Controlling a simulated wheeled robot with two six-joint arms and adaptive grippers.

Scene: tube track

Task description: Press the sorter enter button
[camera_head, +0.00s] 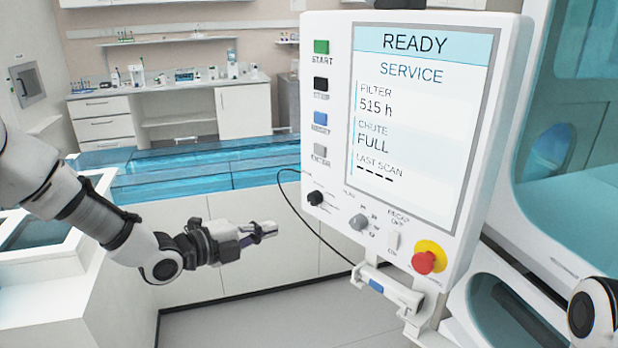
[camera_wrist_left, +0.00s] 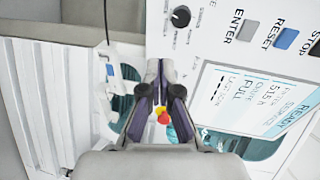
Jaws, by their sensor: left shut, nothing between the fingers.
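The sorter's control panel (camera_head: 480,150) is white, with a lit screen (camera_head: 420,110) that reads READY and SERVICE. The grey enter button (camera_head: 320,151) is lowest in the button column left of the screen; it also shows in the left wrist view (camera_wrist_left: 249,31), beside its ENTER label. My left gripper (camera_head: 268,230) is shut and empty, below and to the left of the enter button in the head view. In the left wrist view its closed fingertips (camera_wrist_left: 161,68) appear over the panel's lower part, apart from the enter button. My right gripper is out of view.
Near the enter button are the blue reset button (camera_head: 320,118), black stop button (camera_head: 321,84) and green start button (camera_head: 321,47). Below sit a black knob (camera_head: 315,198) and a red emergency stop (camera_head: 424,262). A black cable (camera_head: 322,240) hangs left of the panel.

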